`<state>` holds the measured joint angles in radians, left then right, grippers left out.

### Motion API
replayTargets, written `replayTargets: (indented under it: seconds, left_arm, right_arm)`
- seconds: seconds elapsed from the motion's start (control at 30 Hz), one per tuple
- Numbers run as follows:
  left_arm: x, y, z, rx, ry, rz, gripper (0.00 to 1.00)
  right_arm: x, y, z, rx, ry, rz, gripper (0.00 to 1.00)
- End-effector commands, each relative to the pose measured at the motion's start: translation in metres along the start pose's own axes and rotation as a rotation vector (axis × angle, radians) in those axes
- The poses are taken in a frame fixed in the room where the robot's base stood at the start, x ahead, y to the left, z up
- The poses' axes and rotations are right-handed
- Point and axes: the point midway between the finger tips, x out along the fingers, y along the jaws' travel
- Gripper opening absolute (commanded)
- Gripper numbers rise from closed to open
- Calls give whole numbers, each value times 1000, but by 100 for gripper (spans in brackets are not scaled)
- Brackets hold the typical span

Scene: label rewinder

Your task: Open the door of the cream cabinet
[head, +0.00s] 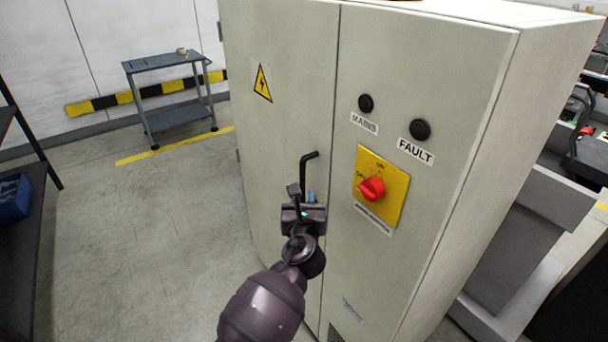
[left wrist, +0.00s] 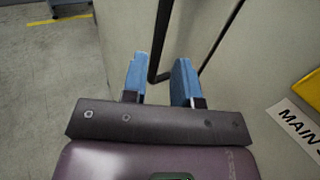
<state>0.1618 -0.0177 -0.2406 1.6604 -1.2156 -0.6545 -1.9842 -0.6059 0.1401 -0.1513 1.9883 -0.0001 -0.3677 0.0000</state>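The cream cabinet (head: 425,60) stands in the middle of the head view, with its left door (head: 285,120) flush at the seam. A black bar handle (head: 304,168) stands upright on that door near the seam; it also shows in the left wrist view (left wrist: 162,40). My left gripper (head: 302,194) is at the handle's lower part. In the left wrist view its blue fingertips (left wrist: 159,78) are spread, with the handle's lower end between or just beyond them; gaps show on both sides. Its contact with the handle cannot be told. My right gripper is out of view.
The right panel carries a red rotary switch (head: 371,189) on a yellow plate, close right of my left gripper. A grey cart (head: 165,62) stands by the back wall. A dark shelf with a blue bin (head: 13,198) is at far left. The floor left of the cabinet is clear.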

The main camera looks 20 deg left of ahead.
Motion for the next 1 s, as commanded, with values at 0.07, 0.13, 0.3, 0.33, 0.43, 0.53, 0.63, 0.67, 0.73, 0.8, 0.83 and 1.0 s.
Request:
replayTargets:
  seconds: [0.07, 0.13, 0.3, 0.33, 0.43, 0.53, 0.63, 0.67, 0.73, 0.8, 0.83, 1.0]
  left_arm:
    - [12, 0, 1, -1, -1, 0, 27]
    - [24, 0, 1, -2, -1, 0, 27]
    - [53, 0, 1, -2, -2, -1, 27]
    - [58, 0, 1, -2, -2, 0, 27]
    - [73, 0, 1, -4, -2, 0, 27]
    - [84, 0, 1, -3, -2, 0, 27]
    - [92, 0, 0, -3, -1, 0, 27]
    - [93, 0, 0, -4, -1, 0, 27]
    - [96, 0, 0, -4, 0, 0, 27]
    - [97, 0, 1, -5, 0, 0, 27]
    - [97, 0, 1, -5, 0, 0, 27]
    - [97, 0, 1, -5, 0, 0, 27]
  right_arm:
    - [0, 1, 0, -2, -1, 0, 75]
    - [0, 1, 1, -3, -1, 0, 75]
    - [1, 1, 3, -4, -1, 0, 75]
    - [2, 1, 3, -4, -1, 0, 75]
    - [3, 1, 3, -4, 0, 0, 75]
    - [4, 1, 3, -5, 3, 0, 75]
    - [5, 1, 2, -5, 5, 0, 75]
    - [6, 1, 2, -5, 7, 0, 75]
    - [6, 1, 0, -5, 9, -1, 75]
    - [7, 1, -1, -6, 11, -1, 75]
    - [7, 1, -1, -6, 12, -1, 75]
    - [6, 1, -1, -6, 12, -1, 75]
